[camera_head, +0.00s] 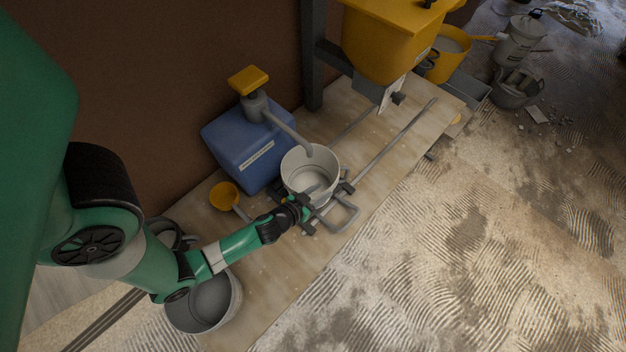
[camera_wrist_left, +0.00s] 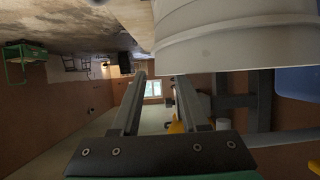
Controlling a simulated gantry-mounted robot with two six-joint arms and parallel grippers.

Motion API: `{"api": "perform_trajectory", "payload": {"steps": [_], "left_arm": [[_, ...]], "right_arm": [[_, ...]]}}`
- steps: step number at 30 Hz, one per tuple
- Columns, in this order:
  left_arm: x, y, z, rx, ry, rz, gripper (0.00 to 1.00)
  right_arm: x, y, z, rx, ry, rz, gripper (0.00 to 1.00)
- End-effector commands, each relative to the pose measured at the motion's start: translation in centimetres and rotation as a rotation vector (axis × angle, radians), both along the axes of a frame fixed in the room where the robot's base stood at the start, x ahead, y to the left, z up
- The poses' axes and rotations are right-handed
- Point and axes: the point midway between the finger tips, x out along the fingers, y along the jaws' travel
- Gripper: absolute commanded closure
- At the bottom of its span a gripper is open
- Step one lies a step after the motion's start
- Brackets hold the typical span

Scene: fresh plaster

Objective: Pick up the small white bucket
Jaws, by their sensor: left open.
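The small white bucket (camera_head: 312,160) stands upright on the light plank in the head view, beside the blue container. Its open top faces up and its inside looks pale and empty. My left gripper (camera_head: 327,207) is at the bucket's near lower side, its jaws spread apart with nothing seen between them. In the left wrist view the bucket (camera_wrist_left: 235,38) fills the upper right, and the open fingers (camera_wrist_left: 160,80) point past its side. Whether a finger touches the bucket I cannot tell. My right gripper is not in view.
A blue container (camera_head: 235,150) with a grey spout over the bucket stands behind. A yellow scoop (camera_head: 224,196) lies left. A larger bucket (camera_head: 222,312) stands below my arm.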

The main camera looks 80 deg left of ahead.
Motion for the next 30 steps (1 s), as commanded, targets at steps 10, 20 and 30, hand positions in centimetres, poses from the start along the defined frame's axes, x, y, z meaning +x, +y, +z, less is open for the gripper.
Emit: {"api": "perform_trajectory", "payload": {"steps": [10,20,30], "left_arm": [[2.9,1.9,-1.7,0.001,-0.001,0.001,0.56],[3.9,2.5,-2.2,0.001,-0.001,0.000,0.56],[3.9,2.5,-2.2,0.000,0.000,0.000,1.00]], "right_arm": [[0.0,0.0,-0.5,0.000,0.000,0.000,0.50],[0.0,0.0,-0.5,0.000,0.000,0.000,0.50],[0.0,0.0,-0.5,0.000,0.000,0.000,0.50]]}}
